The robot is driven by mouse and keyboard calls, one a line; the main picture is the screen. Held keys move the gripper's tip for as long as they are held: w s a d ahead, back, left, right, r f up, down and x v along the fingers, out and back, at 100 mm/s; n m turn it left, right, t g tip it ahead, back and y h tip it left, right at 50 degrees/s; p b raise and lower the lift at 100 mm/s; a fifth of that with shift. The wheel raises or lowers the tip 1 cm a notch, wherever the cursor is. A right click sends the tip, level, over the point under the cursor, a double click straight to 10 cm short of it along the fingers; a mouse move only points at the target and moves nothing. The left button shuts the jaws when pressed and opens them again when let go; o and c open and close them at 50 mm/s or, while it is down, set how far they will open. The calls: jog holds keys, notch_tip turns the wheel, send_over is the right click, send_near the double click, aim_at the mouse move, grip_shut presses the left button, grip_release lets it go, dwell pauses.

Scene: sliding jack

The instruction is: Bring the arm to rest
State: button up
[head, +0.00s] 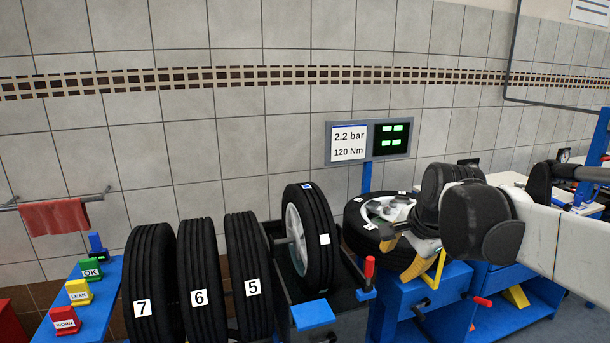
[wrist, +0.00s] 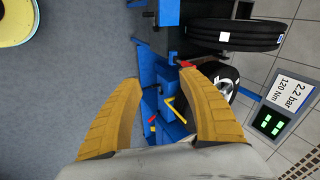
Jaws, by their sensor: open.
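My gripper (head: 403,258) hangs at the end of my black and white arm, which reaches in from the right in the head view. It is in front of a tyre (head: 357,222) lying flat on a blue machine (head: 405,287). In the wrist view my gripper (wrist: 162,105) has its two yellow fingers spread wide apart, with nothing between them. The blue machine (wrist: 168,85) with red and yellow handles shows beyond the fingers. The arm covers part of the flat tyre in the head view.
Tyres numbered 7 (head: 143,275), 6 (head: 199,270) and 5 (head: 250,265) stand in a row at left. A wheel (head: 322,245) stands upright beside them. A display (head: 392,139) rises behind. Blocks marked OK (head: 91,270), LEAK and WORN sit on a blue bench. Open floor (wrist: 70,90) shows in the wrist view.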

jog(key=s+f+n, duration=0.4)
jog(key=s+n, duration=0.2)
jog(key=s, duration=0.4)
jog(key=s+f+n+t, duration=0.1)
jog(key=s+f+n, duration=0.3)
jog(key=s, duration=0.7)
jog(key=a+n, duration=0.1)
jog(key=n, duration=0.1)
jog(key=shift+n+h, duration=0.3)
jog(key=shift+h, duration=0.1)
